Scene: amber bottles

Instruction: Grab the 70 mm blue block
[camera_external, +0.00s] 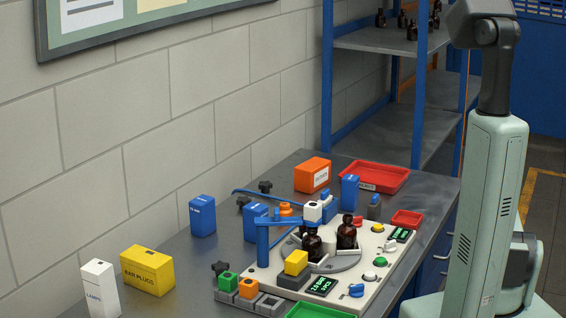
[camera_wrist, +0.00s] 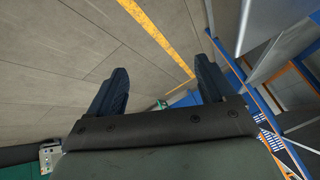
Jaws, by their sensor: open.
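Several blue blocks stand on the grey bench in the external view. One blue block (camera_external: 202,216) stands alone left of the machine, with small white print on its front. Another blue block (camera_external: 255,223) stands just behind the machine's blue arm, partly hidden. A third blue block (camera_external: 349,192) stands at the back, near the red tray. The print is too small to tell surely which is 70 mm. My gripper (camera_wrist: 160,82) shows in the wrist view, open and empty, with floor beyond its fingers. No blue block is recognisable there, and the gripper is outside the external view.
A white machine (camera_external: 384,272) with a turntable and amber bottles (camera_external: 312,245) fills the bench's middle. A yellow box (camera_external: 148,270) and white box (camera_external: 100,287) stand front left; an orange box (camera_external: 312,174) and red tray (camera_external: 376,176) stand behind. Blue-framed shelves (camera_external: 385,39) rise at the back.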

